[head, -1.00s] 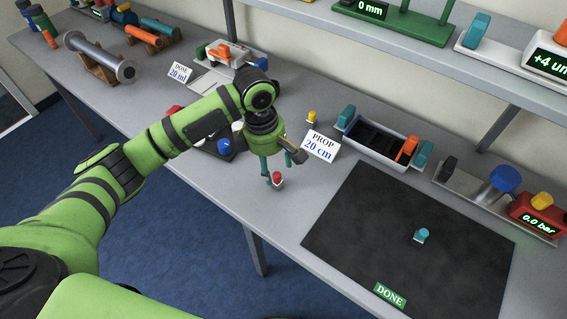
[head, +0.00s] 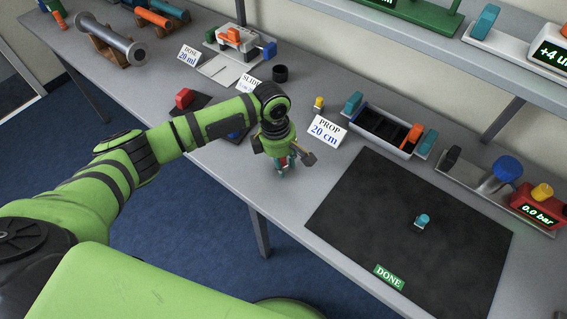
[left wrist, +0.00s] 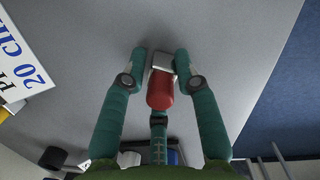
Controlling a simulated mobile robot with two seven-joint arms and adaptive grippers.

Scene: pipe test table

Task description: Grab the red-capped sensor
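The red-capped sensor (left wrist: 161,88) has a red cap and a pale metal block at its far end. It sits between the teal fingers of my left gripper (left wrist: 160,66) in the left wrist view. The fingertips lie close against both sides of the metal block, and another finger shows behind the cap. In the head view my left gripper (head: 287,164) is low over the front part of the table, with a bit of red between its fingers. The sensor's underside is hidden. My right gripper is not in view.
A PROP 20 cm card (head: 328,130) and a small yellow-topped piece (head: 319,103) stand behind the gripper. A dark mat (head: 400,215) to the right carries a teal-capped piece (head: 422,221) and a DONE label (head: 389,277). A tray (head: 380,133) stands behind the mat.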

